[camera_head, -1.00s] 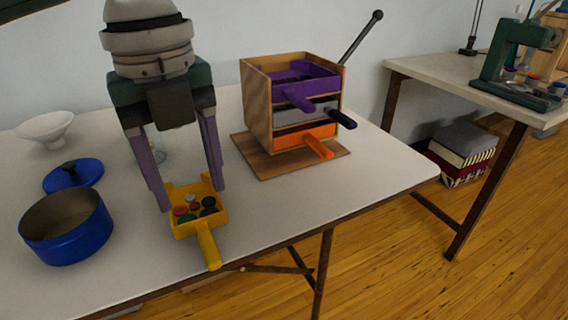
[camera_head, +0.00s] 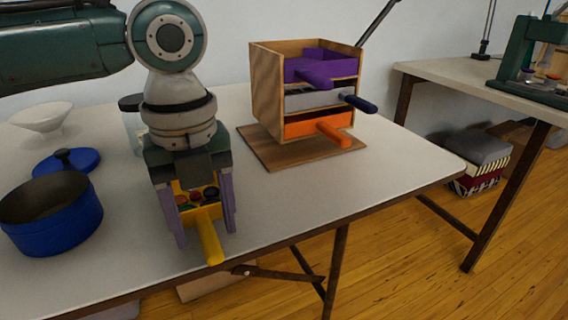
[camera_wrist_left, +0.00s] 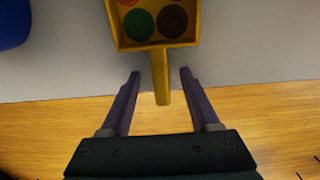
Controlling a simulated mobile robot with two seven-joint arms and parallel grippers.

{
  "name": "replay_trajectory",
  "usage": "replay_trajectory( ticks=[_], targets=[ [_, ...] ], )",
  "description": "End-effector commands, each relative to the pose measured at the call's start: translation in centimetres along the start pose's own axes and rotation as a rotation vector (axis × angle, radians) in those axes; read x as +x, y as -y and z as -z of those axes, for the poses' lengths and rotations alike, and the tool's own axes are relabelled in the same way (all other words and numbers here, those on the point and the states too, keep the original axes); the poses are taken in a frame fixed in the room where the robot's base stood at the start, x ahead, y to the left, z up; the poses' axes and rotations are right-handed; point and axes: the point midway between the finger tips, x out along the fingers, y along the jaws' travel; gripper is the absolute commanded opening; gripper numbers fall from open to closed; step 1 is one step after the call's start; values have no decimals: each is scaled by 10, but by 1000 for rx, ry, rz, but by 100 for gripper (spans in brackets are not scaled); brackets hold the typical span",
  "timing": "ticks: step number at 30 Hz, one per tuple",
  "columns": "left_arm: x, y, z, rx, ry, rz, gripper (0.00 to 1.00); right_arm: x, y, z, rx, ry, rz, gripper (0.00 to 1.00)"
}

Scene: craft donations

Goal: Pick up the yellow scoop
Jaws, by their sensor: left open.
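The yellow scoop (camera_head: 209,240) lies on the white table near its front edge, its handle pointing toward the edge. It holds several small round pieces in red, green and dark colors. My left gripper (camera_head: 206,238) is open above it, its two purple fingers on either side of the scoop. In the left wrist view the scoop's handle (camera_wrist_left: 161,85) lies between the open fingertips (camera_wrist_left: 160,74), with a gap on both sides. The gripper hides part of the scoop's pan in the head view. My right gripper is not in view.
A blue pot (camera_head: 55,225) and its blue lid (camera_head: 70,162) stand to the left, with a white bowl (camera_head: 42,117) behind. The table's front right area is clear.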

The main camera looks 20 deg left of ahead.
Motion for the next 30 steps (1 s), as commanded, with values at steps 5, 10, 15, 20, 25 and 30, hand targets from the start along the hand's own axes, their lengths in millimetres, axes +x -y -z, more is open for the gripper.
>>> replay_trajectory(
  ticks=[5,10,15,20,25,30],
  targets=[
    [2,0,0,0,1,1,62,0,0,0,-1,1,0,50],
    [2,0,0,0,1,1,48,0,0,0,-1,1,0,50],
    [2,0,0,0,1,1,29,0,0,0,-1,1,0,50],
    [2,0,0,0,1,1,11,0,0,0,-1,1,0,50],
    [2,0,0,-1,1,1,0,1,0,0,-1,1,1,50],
    [2,0,0,-1,1,1,0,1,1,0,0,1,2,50]
  ],
)
